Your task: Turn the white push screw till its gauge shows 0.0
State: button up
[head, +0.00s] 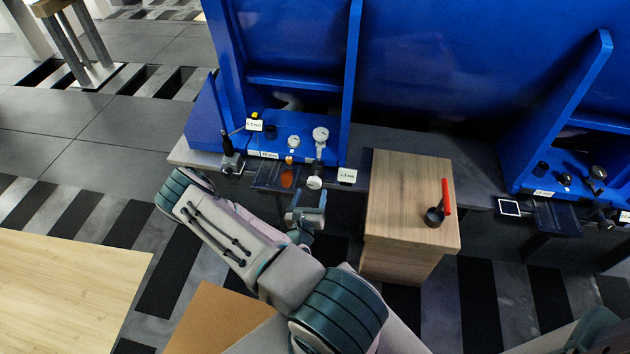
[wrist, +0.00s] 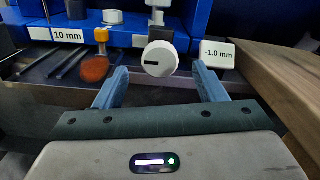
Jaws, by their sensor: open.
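The white push screw (wrist: 160,59) has a round knob with a dark slot mark on its face. It also shows in the head view (head: 315,183), at the front of the blue machine. A white readout (wrist: 217,53) just right of it shows -1.0 mm. My gripper (head: 308,204) is open and empty, in front of the knob. In the wrist view its two blue fingers stand left and right of the knob with gaps on both sides. I cannot tell how far the fingertips are from the knob in depth.
An orange-red knob (wrist: 95,68) is left of the white one, below a "10 mm" label (wrist: 54,35). Two dial gauges (head: 320,134) stand behind. A wooden cabinet (head: 400,185) is close on the right, with a red-handled tool (head: 445,197) on top. The blue machine frame (head: 350,80) rises behind.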

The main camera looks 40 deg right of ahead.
aim_at(314, 185)
jog(key=b+x, duration=0.1)
jog(key=x, duration=0.6)
jog(key=shift+w+d, duration=0.25)
jog(key=c, duration=1)
